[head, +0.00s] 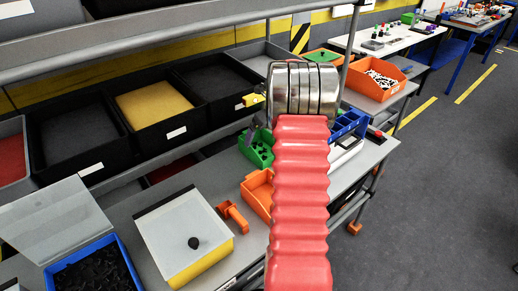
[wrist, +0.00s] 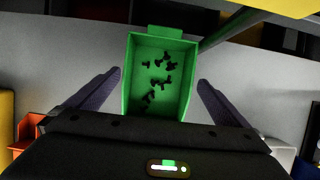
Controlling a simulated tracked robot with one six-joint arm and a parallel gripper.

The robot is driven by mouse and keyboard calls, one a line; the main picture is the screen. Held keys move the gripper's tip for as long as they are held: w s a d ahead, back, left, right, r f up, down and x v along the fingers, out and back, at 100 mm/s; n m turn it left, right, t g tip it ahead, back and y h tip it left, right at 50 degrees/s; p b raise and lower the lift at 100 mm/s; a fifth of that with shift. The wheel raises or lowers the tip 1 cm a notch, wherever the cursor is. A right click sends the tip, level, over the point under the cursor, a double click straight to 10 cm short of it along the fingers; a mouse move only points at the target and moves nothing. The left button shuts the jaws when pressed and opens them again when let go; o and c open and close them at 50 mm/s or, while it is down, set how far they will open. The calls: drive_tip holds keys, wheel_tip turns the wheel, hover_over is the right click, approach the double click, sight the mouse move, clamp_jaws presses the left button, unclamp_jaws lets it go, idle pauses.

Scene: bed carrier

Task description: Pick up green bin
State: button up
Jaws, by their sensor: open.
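The green bin (wrist: 187,97) is in the middle of the wrist view, with several small black parts lying on its floor. In the head view the green bin (head: 254,152) stands on the grey bench, partly hidden behind my arm. My gripper (wrist: 160,88) is open in the wrist view, with one dark finger on each side of the bin. Gaps show between the fingers and the bin walls, and nothing is held. I cannot tell the height of the fingertips above the bench. In the head view the gripper is mostly hidden by the arm.
An orange bin (head: 256,197) stands in front of the green bin, and a blue bin (head: 347,124) is to its right. An orange scoop-like piece (head: 233,215) lies nearby. Black bins on a shelf (head: 150,104) and a grey rail (head: 150,37) are behind and above the bench.

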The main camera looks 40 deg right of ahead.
hover_over(259, 152)
drive_tip(key=shift+d+f, duration=0.15)
drive_tip(key=shift+f, duration=2)
drive_tip(key=shift+c, duration=0.5)
drive_tip(key=c, duration=0.9)
